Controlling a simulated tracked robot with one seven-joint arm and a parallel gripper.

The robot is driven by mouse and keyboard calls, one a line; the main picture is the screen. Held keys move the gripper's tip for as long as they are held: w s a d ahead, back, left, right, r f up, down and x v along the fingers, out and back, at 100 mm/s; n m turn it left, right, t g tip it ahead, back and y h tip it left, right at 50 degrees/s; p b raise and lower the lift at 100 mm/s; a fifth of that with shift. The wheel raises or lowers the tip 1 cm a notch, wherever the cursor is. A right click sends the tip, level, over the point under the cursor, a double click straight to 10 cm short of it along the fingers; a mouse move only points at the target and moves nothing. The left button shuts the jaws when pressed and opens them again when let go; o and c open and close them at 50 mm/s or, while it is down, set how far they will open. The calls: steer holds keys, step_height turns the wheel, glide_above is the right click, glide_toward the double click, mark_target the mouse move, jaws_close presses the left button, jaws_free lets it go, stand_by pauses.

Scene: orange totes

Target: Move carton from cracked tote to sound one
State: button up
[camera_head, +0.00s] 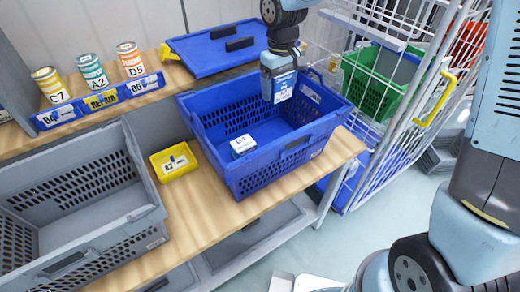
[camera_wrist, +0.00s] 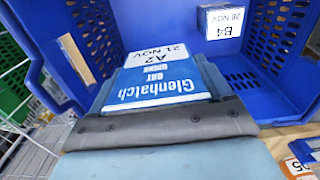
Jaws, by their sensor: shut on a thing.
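My gripper (camera_head: 277,66) is shut on a blue and white Glenhatch oat drink carton (camera_head: 284,88). The carton hangs over the back right part of the blue tote (camera_head: 272,172). In the wrist view the carton (camera_wrist: 168,82) reads A2, 21 NOV, and its lower end is held by the jaws. A second, white-topped carton (camera_head: 242,147) stands inside the blue tote; in the wrist view its label reads B4. A grey tote (camera_head: 140,222) stands at the left, its visible inside empty. I cannot make out a crack in either tote.
A small yellow bin (camera_head: 174,162) labelled A2 sits between the totes. Cans (camera_head: 132,59) and blue label holders stand on the back shelf beside a blue lid (camera_head: 215,46). A white wire cage (camera_head: 395,110) with a green crate (camera_head: 372,84) is at the right.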

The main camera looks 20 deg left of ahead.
mark_target(283, 96)
steer(key=f, duration=0.1)
steer(key=w+f, duration=0.1)
steer(key=f, duration=0.1)
steer(key=d+f, duration=0.1)
steer(key=shift+w+f, duration=0.15)
steer(key=shift+w, duration=0.05)
step_height(283, 96, down, 12)
steer(key=shift+s+r, duration=0.1)
steer(key=shift+f, duration=2.25)
steer(key=o, duration=1.2)
steer(key=shift+c, duration=0.2)
steer(key=shift+r, duration=0.1)
step_height(283, 96, up, 12)
